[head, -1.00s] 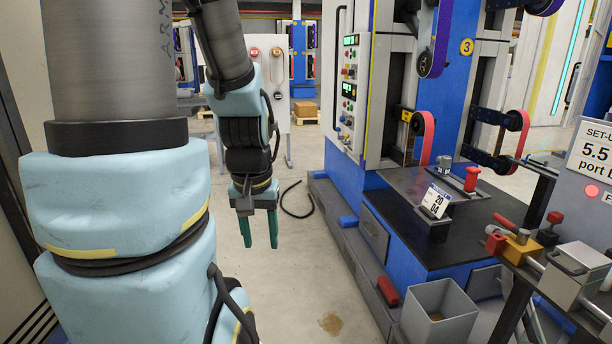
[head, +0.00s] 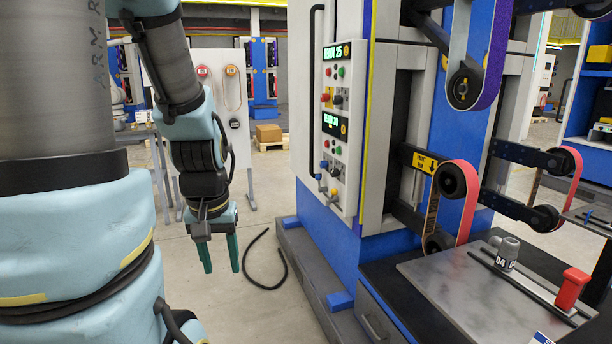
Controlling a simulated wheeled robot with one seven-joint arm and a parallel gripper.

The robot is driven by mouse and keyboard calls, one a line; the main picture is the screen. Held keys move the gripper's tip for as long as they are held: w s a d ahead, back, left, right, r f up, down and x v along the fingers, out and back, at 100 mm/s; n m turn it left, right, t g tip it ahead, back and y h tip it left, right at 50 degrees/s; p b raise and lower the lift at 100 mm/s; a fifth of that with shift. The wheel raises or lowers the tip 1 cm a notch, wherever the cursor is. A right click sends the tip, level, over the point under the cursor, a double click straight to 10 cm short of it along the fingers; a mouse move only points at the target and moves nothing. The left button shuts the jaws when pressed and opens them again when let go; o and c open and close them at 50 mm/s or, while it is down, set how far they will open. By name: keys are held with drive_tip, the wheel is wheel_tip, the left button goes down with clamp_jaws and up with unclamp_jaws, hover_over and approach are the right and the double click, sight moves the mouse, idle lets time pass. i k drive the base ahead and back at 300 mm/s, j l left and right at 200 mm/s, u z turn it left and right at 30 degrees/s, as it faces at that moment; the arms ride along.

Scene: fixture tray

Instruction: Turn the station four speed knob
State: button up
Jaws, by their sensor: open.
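A tall grey control panel (head: 352,110) is on the left side of the blue machine, right of my gripper. It carries an upper group of controls under a green-lit "READY 25" display (head: 336,51), with a red knob (head: 325,97) and a dark grey one (head: 338,100). I cannot read which group belongs to station four. My gripper (head: 221,270) hangs down, open and empty, with two green fingers, apart from the panel.
A black cable (head: 272,262) lies on the floor between my gripper and the machine base. Belt rollers (head: 458,184) and a grey worktop with a red block (head: 571,288) are at right. A white board (head: 225,110) stands behind my arm.

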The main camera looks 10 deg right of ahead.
sight(334, 172)
drive_tip(key=i+u, duration=0.15)
drive_tip(key=i, duration=0.45)
drive_tip(key=i+l+u, duration=0.15)
drive_tip(key=i, duration=0.4)
drive_tip(key=i+l+u, duration=0.15)
drive_tip(key=i, duration=0.45)
drive_tip(key=l, duration=0.1)
